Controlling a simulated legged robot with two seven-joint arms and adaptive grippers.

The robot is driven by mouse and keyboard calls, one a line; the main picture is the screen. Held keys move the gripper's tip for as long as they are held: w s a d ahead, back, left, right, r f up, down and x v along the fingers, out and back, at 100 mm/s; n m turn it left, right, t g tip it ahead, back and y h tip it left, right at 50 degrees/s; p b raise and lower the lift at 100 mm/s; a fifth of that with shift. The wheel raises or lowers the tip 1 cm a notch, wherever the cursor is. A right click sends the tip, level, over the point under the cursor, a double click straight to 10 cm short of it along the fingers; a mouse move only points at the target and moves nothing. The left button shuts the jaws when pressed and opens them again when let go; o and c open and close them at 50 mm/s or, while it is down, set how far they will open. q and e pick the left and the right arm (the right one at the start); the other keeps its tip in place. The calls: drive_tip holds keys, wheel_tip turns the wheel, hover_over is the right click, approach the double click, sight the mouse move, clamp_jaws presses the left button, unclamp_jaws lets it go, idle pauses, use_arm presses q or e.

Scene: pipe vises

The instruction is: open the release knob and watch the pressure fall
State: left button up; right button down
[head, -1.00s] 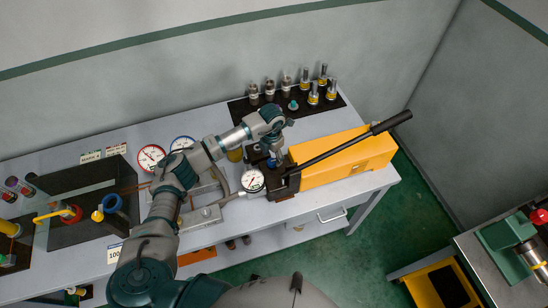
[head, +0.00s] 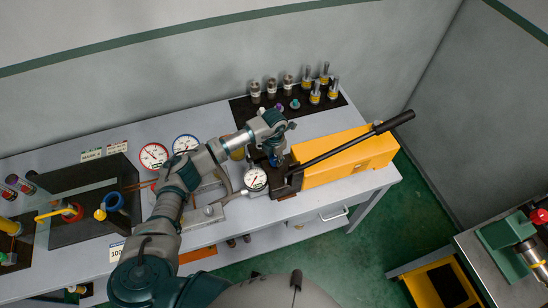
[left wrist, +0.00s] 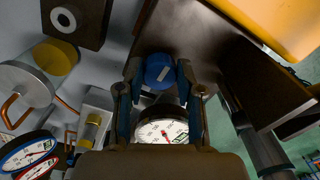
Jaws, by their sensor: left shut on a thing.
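The blue release knob (left wrist: 159,70) is on the dark block of the yellow hand pump (head: 345,158). My left gripper (left wrist: 157,82) reaches down onto it, with one finger on each side of the knob, and is shut on it. In the head view the knob (head: 273,160) is partly hidden under my left gripper (head: 275,154). A round white pressure gauge (head: 255,179) stands just left of the pump. Its face also shows in the left wrist view (left wrist: 162,131) between the fingers, with a red needle; I cannot read the value surely. My right gripper is not in view.
The pump's long black lever (head: 345,144) slants up to the right. Two larger dial gauges, red-rimmed (head: 153,156) and blue-rimmed (head: 185,144), stand left of my arm. A black tray (head: 240,111) of fittings lies behind. A green vise (head: 508,245) stands at right.

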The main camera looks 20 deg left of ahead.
use_arm(q)
drive_tip(key=shift+s+a+f, duration=0.15)
drive_tip(key=shift+a+f, duration=0.1)
drive_tip(key=shift+d, duration=0.1)
drive_tip(key=shift+s+d, duration=0.1)
drive_tip(key=shift+d, duration=0.1)
drive_tip(key=shift+a+f+m+b, duration=0.1)
drive_tip(key=shift+f+m+b, duration=0.15)
drive_tip(key=shift+m+b, duration=0.7)
drive_tip(key=shift+a+r+m+b, duration=0.15)
drive_tip(key=shift+m+b, duration=0.1)
drive_tip(key=shift+b, duration=0.35)
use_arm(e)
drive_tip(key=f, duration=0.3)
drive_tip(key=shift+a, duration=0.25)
